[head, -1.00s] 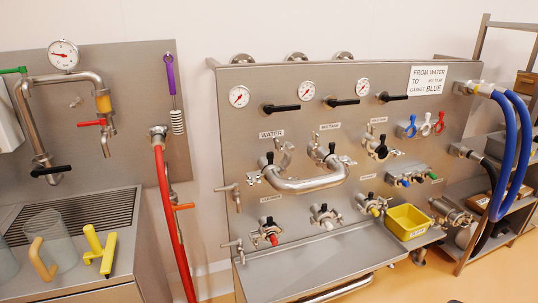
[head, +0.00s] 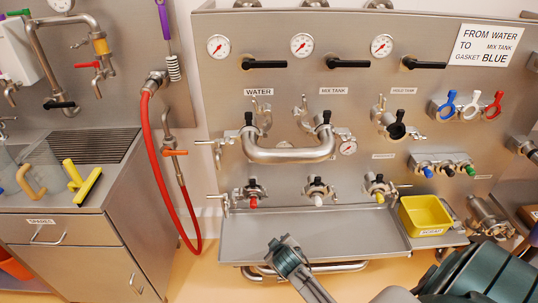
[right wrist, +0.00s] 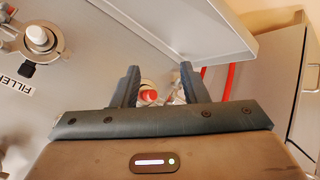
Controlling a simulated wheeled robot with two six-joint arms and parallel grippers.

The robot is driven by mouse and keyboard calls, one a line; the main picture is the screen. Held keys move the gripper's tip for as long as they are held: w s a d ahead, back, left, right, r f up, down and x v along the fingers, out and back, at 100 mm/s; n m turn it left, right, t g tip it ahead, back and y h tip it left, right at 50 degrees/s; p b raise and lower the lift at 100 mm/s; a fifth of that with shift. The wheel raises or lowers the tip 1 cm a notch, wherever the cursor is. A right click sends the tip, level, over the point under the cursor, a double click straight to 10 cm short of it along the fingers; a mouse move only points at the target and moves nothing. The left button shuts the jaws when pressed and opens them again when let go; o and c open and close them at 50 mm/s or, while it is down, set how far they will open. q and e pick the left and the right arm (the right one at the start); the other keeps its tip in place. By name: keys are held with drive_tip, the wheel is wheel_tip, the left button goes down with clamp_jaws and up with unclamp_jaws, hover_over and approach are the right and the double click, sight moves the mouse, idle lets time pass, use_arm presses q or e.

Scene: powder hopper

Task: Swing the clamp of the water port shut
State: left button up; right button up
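In the head view, the water port (head: 249,135) is under the WATER label on the steel panel. It carries the left end of a U-shaped pipe (head: 290,155). A black knob shows at its clamp (head: 264,116), and a curved metal piece stands up beside it, looking swung open. Any gasket inside is hidden. My right gripper (head: 283,250) is in front of the lower tray, below the port and apart from it. In the right wrist view this gripper (right wrist: 158,82) is open and empty, with a red-capped valve (right wrist: 149,94) seen between its fingers. My left gripper is not in view.
The mix tank port (head: 326,135) holds the pipe's right end. Capped valves (head: 318,190) line the panel above the tray (head: 310,238). A yellow bin (head: 425,214) is at right, a red hose (head: 165,190) hangs at left. Clear space lies before the tray.

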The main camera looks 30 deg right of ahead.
drive_tip(key=w+d+r+t+h, duration=0.1)
drive_tip(key=w+r+t, duration=0.1)
drive_tip(key=r, duration=1.1)
drive_tip(key=w+r+t+h, duration=0.1)
drive_tip(key=w+r+h, duration=0.1)
drive_tip(key=r, duration=1.2)
drive_tip(key=t+h, duration=0.3)
drive_tip(key=t, duration=0.1)
approach(268, 111)
drive_tip(key=x, duration=0.2)
drive_tip(key=shift+w+d+f+p, duration=0.15)
drive_tip(key=shift+w+f+p, duration=0.1)
drive_tip(key=shift+p, duration=0.1)
drive_tip(key=shift+w+d+r, duration=0.1)
drive_tip(key=shift+w+d, duration=0.25)
drive_tip(key=shift+w, duration=0.2)
drive_tip(key=b+x, duration=0.1)
drive_tip(key=x, duration=0.5)
drive_tip(key=shift+w+d+f+b, duration=0.15)
drive_tip(key=shift+w+f+b, duration=0.05)
drive_tip(key=shift+w+b, duration=0.15)
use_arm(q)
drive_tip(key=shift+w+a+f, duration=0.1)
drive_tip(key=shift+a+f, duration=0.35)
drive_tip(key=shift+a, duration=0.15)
use_arm(e)
drive_tip(key=shift+r, duration=0.4)
